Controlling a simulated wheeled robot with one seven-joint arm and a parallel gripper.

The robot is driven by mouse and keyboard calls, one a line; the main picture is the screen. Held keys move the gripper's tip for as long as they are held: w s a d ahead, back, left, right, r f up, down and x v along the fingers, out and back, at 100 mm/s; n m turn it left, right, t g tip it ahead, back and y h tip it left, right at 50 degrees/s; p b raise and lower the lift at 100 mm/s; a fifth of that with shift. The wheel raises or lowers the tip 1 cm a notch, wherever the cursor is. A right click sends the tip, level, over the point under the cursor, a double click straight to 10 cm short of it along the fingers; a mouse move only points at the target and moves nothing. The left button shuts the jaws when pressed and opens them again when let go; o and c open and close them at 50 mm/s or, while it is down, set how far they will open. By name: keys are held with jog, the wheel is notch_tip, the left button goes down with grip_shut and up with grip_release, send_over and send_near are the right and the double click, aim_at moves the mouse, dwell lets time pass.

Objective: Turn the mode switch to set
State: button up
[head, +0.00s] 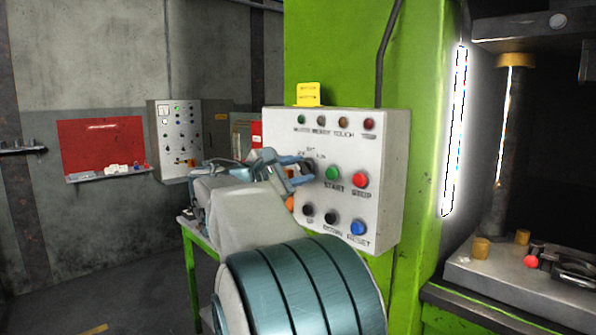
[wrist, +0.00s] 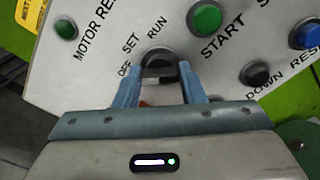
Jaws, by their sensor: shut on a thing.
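The mode switch (wrist: 158,58) is a dark round knob on the white control panel (head: 275,125), with OFF, SET and RUN printed around it. My gripper (wrist: 159,70) has its two blue fingers on either side of the knob's handle and is shut on it. In the head view my gripper (head: 302,172) reaches the panel's left part and mostly covers the switch. The fingers hide part of the handle, so I cannot tell for sure which label it points to.
The green START button (head: 333,173) and red STOP button (head: 359,180) sit close to the right of my gripper. Dark UP and DOWN buttons and a blue RESET button (head: 357,227) are below. A yellow tag (head: 308,94) stands on the panel's top edge.

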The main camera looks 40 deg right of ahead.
jog(key=shift+f+b, duration=0.1)
jog(key=shift+b, duration=0.25)
jog(key=m+b, duration=0.3)
jog(key=b, duration=0.1)
jog(key=shift+f+m+b, duration=0.2)
jog(key=shift+m+b, duration=0.1)
jog(key=shift+m, duration=0.1)
jog(key=m+b, duration=0.2)
jog(key=b, duration=0.1)
jog(key=shift+m, duration=0.4)
jog(key=shift+r+m+b, duration=0.15)
jog(key=shift+m+b, duration=0.75)
jog(key=shift+m, duration=0.1)
jog(key=shift+r, duration=0.1)
jog(key=o, duration=1)
jog(key=shift+a, duration=0.1)
